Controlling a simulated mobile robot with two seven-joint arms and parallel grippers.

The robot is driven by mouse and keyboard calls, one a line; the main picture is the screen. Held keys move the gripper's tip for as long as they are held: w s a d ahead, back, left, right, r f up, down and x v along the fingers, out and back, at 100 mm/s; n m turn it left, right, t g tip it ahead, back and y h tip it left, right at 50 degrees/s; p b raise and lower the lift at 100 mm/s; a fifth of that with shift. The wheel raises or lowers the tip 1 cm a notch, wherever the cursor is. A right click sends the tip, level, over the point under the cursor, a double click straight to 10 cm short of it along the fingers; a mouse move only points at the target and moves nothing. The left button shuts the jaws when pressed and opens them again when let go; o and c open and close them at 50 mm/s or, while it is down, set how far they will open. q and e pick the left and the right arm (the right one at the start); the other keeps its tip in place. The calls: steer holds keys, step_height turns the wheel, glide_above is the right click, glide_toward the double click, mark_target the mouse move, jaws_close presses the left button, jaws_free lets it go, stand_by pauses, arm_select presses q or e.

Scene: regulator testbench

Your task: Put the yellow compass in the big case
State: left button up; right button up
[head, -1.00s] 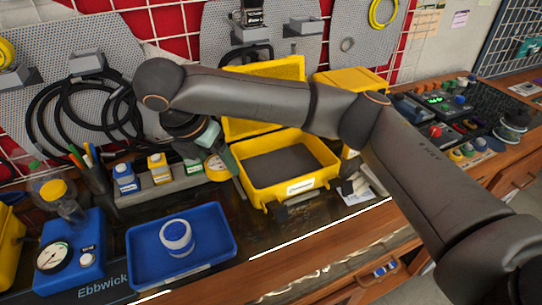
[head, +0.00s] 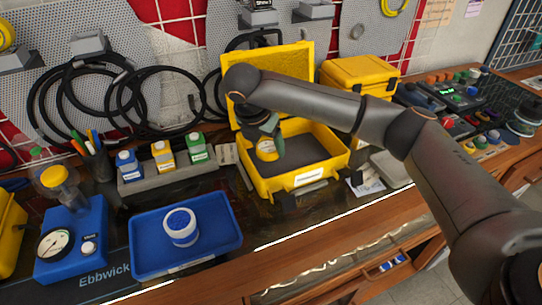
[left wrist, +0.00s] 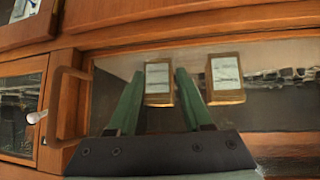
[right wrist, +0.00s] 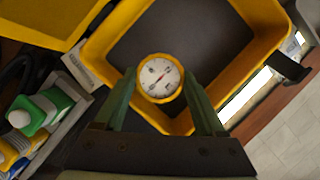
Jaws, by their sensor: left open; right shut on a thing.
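The yellow compass (right wrist: 160,77) has a round white face with a red needle. My right gripper (right wrist: 163,88) is shut on it, with a finger on each side. In the head view the compass (head: 267,149) hangs inside or just over the open yellow big case (head: 325,178), near its left part. Whether it touches the dark case floor (right wrist: 185,35) I cannot tell. The case lid stands open at the back. My left gripper (left wrist: 155,100) is open, low in front of the wooden cabinet, and out of the head view.
A closed smaller yellow case (head: 360,75) sits behind right. Two boxes (left wrist: 226,78) show in the left wrist view.

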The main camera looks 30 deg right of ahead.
mark_target(271, 166)
steer(key=x, duration=0.4)
steer(key=shift+s+f, duration=0.2)
steer(key=shift+s, duration=0.1)
steer(key=shift+f, duration=0.25)
steer(key=o, duration=1.3)
steer(key=shift+f, duration=0.1)
steer(key=shift+o, duration=0.2)
steer(key=v, duration=1.2)
steer(key=shift+p, duration=0.4)
steer(key=shift+w, duration=0.1)
